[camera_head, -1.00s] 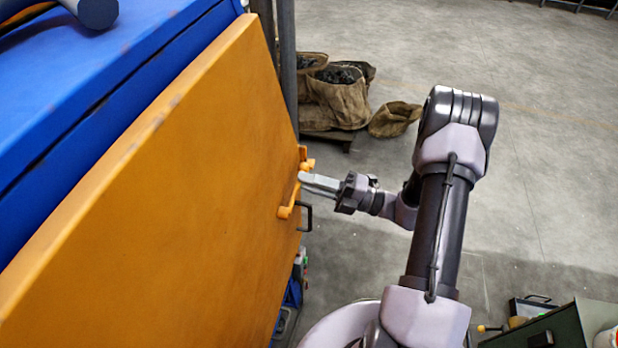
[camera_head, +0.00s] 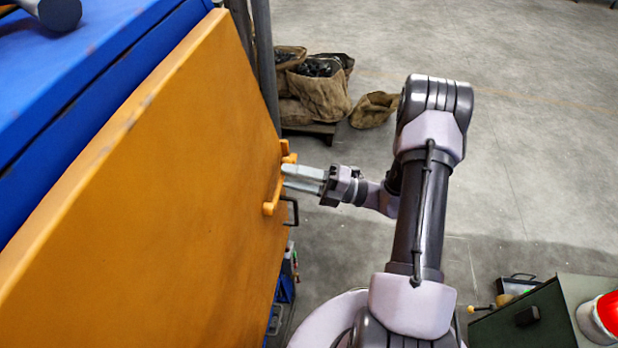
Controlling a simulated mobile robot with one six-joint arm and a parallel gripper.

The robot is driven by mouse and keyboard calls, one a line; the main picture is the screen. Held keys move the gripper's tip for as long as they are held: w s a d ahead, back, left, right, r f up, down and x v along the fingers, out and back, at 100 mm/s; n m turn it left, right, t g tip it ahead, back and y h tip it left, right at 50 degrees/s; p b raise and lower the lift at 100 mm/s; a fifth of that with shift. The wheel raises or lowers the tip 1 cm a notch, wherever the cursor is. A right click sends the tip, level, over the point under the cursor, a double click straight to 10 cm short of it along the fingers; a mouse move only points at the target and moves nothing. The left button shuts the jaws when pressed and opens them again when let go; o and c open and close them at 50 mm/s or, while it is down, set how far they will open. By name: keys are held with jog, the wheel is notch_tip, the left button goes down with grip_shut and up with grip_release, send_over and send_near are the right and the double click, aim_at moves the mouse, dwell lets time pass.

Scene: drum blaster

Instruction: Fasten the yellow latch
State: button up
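The yellow latch (camera_head: 272,207) is a small orange-yellow bar near the right edge of the large orange-yellow door (camera_head: 150,190). It slants up toward a small yellow catch piece (camera_head: 289,158) at the door's edge. My gripper (camera_head: 284,177) reaches in from the right, with its grey fingers pointing left at the upper part of the latch. The fingertips are at or very close to the latch; contact cannot be told. Two fingers show close together, and whether they grip anything is unclear. The fingertips partly hide the latch's upper part.
A dark handle (camera_head: 291,212) sits just below the latch. The blue machine body (camera_head: 80,75) stands behind the door. Sacks (camera_head: 318,90) lie on a pallet at the back. A dark green cabinet (camera_head: 525,318) with a red-and-white item (camera_head: 597,318) is at lower right. Open floor lies right.

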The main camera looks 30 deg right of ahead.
jog(key=v, duration=1.7)
jog(key=shift+s+d+b, duration=0.15)
jog(key=shift+s+b, duration=0.05)
jog(key=shift+b, duration=0.25)
jog(key=shift+f, duration=0.15)
